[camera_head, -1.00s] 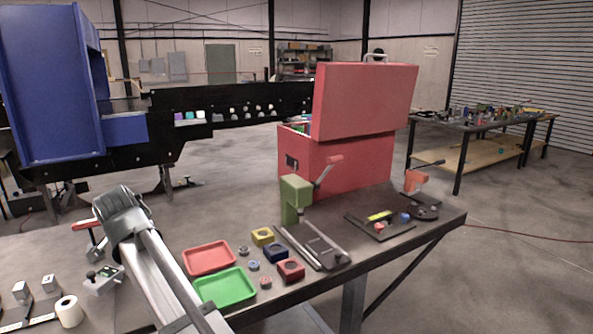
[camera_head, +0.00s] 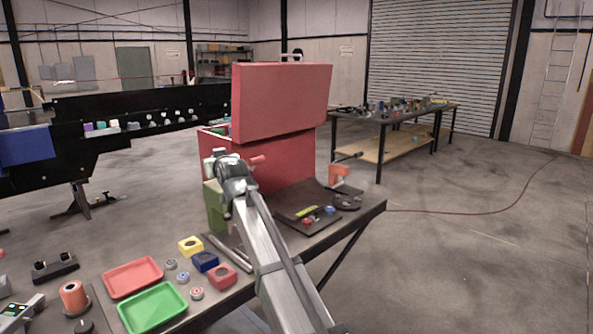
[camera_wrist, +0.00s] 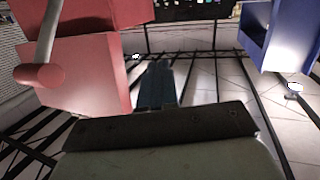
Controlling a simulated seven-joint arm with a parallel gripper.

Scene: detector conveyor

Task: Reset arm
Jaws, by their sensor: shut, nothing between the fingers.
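My arm reaches from the bottom edge of the head view up over the workbench (camera_head: 245,290). Its end, with my gripper (camera_head: 235,170), is raised in front of the red toolbox (camera_head: 275,105) and hides part of the green lever press (camera_head: 213,205). In the wrist view my gripper's fingers (camera_wrist: 158,72) are together, with nothing between them. The red toolbox (camera_wrist: 90,85) is to their left, apart from them. The press's red-knobbed handle (camera_wrist: 42,74) shows nearer, at the far left.
A red tray (camera_head: 133,277), a green tray (camera_head: 152,309) and several small coloured blocks and rings lie on the bench. A black plate with small parts (camera_head: 300,207) is right of my arm. A blue machine (camera_wrist: 275,38) is at the wrist view's right.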

